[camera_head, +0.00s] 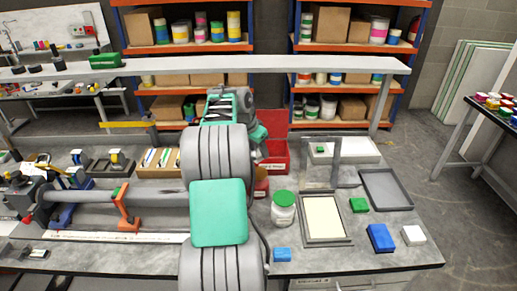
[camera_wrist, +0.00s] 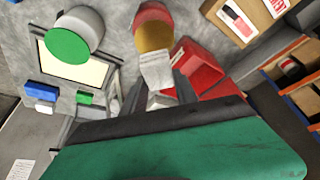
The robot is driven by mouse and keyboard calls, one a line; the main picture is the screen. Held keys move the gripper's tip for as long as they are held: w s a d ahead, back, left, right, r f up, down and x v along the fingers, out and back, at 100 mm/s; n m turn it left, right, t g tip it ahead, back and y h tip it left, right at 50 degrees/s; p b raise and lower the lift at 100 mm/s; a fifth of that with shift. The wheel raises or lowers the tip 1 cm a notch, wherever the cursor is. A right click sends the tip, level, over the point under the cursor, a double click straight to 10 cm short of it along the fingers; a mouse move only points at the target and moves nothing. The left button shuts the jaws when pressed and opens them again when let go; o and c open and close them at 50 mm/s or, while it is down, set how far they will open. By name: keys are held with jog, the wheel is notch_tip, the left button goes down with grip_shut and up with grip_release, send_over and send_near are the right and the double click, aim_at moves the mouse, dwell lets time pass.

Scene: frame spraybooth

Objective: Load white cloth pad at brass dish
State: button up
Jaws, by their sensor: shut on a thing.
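In the wrist view, the white cloth pad (camera_wrist: 156,70) is at my gripper (camera_wrist: 160,98), which is shut on it. The pad's far edge meets or overlaps the near edge of a round brass-coloured dish (camera_wrist: 152,37) with a red part behind it. I cannot tell whether pad and dish touch. My wrist housing fills the lower part of that view and hides part of the fingers. In the head view, my arm hides the gripper, the pad and the dish.
A jar with a green lid (camera_head: 284,208) stands beside a framed cream panel (camera_head: 323,218). A red bin (camera_wrist: 198,66) is close right of the dish. Blue (camera_head: 381,237), green (camera_head: 358,204) and white (camera_head: 413,235) blocks lie at the right. A grey rail (camera_head: 300,64) spans the back.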

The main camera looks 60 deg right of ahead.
aim_at(261, 171)
jog(key=shift+f+b, duration=2)
jog(key=shift+f, duration=1)
jog(key=shift+a+f+b, duration=0.1)
jog(key=shift+f+b, duration=0.75)
jog(key=shift+f, duration=0.3)
notch_tip(261, 171, up, 7)
jog(key=p, duration=0.5)
jog(key=shift+r, duration=0.15)
jog(key=shift+w, duration=0.15)
